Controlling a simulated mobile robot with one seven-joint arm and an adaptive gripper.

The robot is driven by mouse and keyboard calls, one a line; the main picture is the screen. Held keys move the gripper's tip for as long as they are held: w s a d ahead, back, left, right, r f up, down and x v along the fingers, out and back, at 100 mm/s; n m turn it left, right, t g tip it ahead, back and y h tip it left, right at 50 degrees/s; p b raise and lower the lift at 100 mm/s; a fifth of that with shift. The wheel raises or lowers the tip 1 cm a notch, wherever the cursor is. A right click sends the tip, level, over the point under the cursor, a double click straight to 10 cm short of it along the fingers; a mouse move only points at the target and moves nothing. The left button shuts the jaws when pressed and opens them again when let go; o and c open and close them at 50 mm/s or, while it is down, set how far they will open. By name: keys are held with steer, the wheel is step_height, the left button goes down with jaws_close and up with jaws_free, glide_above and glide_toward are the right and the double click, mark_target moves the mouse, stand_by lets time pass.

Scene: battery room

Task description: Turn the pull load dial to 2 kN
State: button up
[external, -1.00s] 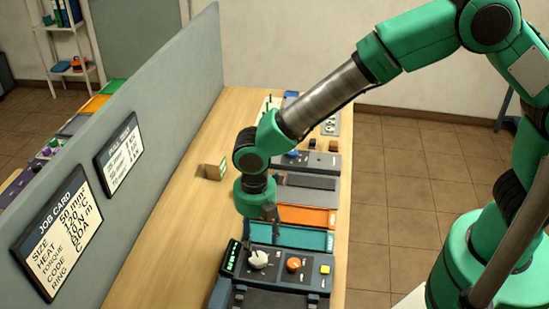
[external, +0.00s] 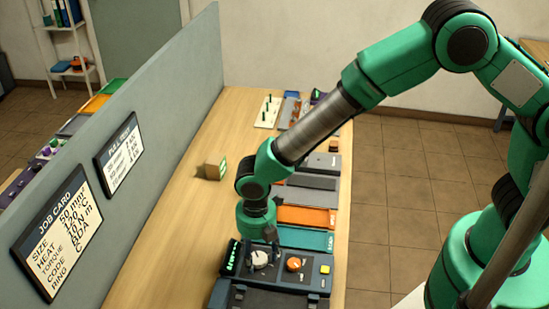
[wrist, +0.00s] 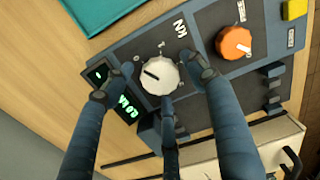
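The white dial (wrist: 160,76) sits on a dark panel marked "kN", and a dark pointer line on it points up and left in the wrist view. It also shows in the external view (external: 259,259). My gripper (wrist: 162,80) is over it, with fingers spread on its left, right and lower sides. I see small gaps at the left and right fingertips; contact at the lower finger is unclear. A small display (wrist: 115,90) with green characters stands left of the dial; one line seems to read 0.
An orange dial (wrist: 234,43) and a yellow button (wrist: 294,9) are on the same panel, to the right. A teal tray (external: 300,238) and an orange tray (external: 306,216) lie beyond. A partition with a job card (external: 62,232) stands at the left. The table's left side is mostly clear.

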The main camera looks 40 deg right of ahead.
steer(key=c, duration=0.9)
steer(key=shift+c, duration=0.2)
steer(key=shift+m, duration=0.4)
steer(key=m+p, duration=0.1)
steer(key=m, duration=0.3)
steer(key=shift+r+p, duration=0.1)
steer(key=shift+p, duration=0.25)
steer(key=m+p, duration=0.1)
steer(key=m, duration=0.4)
steer(key=m+p, duration=0.1)
steer(key=m, duration=0.6)
steer(key=shift+m+p, duration=0.3)
steer(key=shift+m, duration=0.1)
steer(key=m, duration=0.6)
steer(key=shift+p, duration=0.35)
